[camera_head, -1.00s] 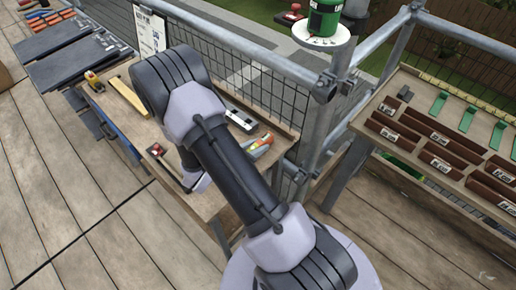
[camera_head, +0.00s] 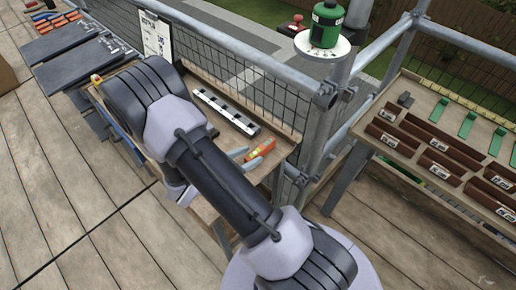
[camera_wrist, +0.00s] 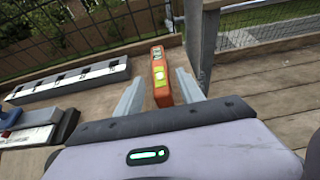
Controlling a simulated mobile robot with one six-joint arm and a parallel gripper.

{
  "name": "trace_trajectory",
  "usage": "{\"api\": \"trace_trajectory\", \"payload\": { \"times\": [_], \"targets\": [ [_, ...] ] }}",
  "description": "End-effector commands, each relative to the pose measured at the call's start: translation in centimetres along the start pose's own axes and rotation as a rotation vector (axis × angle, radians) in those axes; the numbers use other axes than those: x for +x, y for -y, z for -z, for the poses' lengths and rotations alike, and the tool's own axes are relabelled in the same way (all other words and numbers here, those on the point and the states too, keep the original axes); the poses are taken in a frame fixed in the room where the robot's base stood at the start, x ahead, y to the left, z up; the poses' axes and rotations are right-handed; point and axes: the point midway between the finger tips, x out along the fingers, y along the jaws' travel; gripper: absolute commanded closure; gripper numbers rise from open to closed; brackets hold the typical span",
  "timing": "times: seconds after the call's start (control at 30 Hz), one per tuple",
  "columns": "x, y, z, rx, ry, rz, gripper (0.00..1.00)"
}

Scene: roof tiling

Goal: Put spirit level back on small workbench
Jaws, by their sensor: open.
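The spirit level (camera_head: 262,150) is a short orange bar with a yellow-green vial. It lies near the right end of the small workbench (camera_head: 203,212). In the wrist view the spirit level (camera_wrist: 159,77) lies lengthwise ahead of me, its near end between the fingers. My gripper (camera_head: 248,157) is open, with a grey finger on either side of the level and a visible gap to each. In the wrist view my gripper (camera_wrist: 160,88) holds nothing. My arm hides much of the bench's middle and left.
A long black-and-white bar (camera_head: 225,110) lies along the bench's back, beside the mesh fence. Scaffold tubes (camera_head: 318,130) stand right of the bench. A green device (camera_head: 325,24) sits on a round white plate above. Another table (camera_head: 440,135) at right holds brown trays.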

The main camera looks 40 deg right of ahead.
Motion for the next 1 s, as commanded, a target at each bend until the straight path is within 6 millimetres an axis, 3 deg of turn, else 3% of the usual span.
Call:
{"api": "trace_trajectory", "payload": {
  "times": [0.2,0.37,0.47,0.57,0.67,0.8,0.9,1.0],
  "targets": [
    [-4.5,-0.1,-0.2,0.000,0.000,-0.003,0.55],
    [-6.1,0.0,-0.2,0.005,-0.002,0.002,0.55],
    [-7.1,0.6,-2.0,0.108,-0.034,0.055,0.55],
    [-9.4,3.0,-6.3,0.387,-0.135,0.200,0.55],
    [-13.1,6.3,-9.8,0.754,-0.303,0.389,0.55],
    [-20.1,9.8,-12.8,1.289,-0.629,0.655,0.55],
    [-25.4,10.7,-14.7,1.608,-0.897,0.820,0.55],
    [-29.5,10.9,-16.5,1.815,-1.128,0.939,0.55]
  ]
}}
